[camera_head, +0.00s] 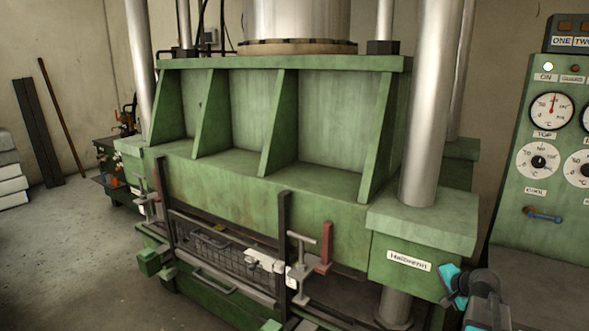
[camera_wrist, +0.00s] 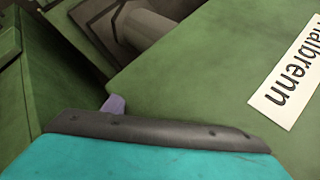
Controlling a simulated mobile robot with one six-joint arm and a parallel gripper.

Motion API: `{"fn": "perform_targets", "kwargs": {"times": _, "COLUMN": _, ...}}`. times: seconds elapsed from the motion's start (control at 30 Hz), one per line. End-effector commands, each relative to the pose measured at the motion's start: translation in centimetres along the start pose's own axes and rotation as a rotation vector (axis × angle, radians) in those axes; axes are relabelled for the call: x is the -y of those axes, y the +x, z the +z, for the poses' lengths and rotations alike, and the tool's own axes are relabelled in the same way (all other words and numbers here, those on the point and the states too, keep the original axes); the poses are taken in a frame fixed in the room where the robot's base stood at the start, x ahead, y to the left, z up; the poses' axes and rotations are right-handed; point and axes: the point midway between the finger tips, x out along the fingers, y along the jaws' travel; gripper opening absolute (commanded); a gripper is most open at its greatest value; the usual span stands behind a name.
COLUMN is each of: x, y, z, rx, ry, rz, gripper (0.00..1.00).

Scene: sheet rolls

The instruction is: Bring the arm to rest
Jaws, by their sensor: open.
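My arm shows at the lower right of the head view, with its gripper (camera_head: 455,284) in teal and dark grey close to the right front corner of the green press (camera_head: 315,205). Nothing shows held in it. In the wrist view, a teal part with a dark grey edge (camera_wrist: 150,132) fills the bottom, and a small purple tip sticks up behind it. The press's green block with a white "Halbrenn" label (camera_wrist: 285,80) is close in front of the wrist camera.
A steel column (camera_head: 430,110) rises from the press corner beside my arm. A green control panel (camera_head: 545,180) with gauges stands at the right. Clamps (camera_head: 300,265) and a mesh guard (camera_head: 220,250) project at the press front. Open concrete floor (camera_head: 60,260) lies at the left.

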Motion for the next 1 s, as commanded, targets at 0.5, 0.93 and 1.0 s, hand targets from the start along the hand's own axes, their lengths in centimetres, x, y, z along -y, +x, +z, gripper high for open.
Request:
{"fn": "perform_targets", "kwargs": {"times": 0.5, "x": -5.4, "y": 6.9, "z": 20.5, "rx": 0.304, "ry": -0.486, "rz": 0.246, "gripper": 0.51}}
{"fn": "perform_targets", "kwargs": {"times": 0.93, "x": -12.1, "y": 7.4, "z": 33.9, "rx": 0.541, "ry": -0.908, "rz": 0.421, "gripper": 0.51}}
{"fn": "perform_targets", "kwargs": {"times": 1.0, "x": -13.0, "y": 7.2, "z": 35.4, "rx": 0.572, "ry": -0.965, "rz": 0.443, "gripper": 0.51}}
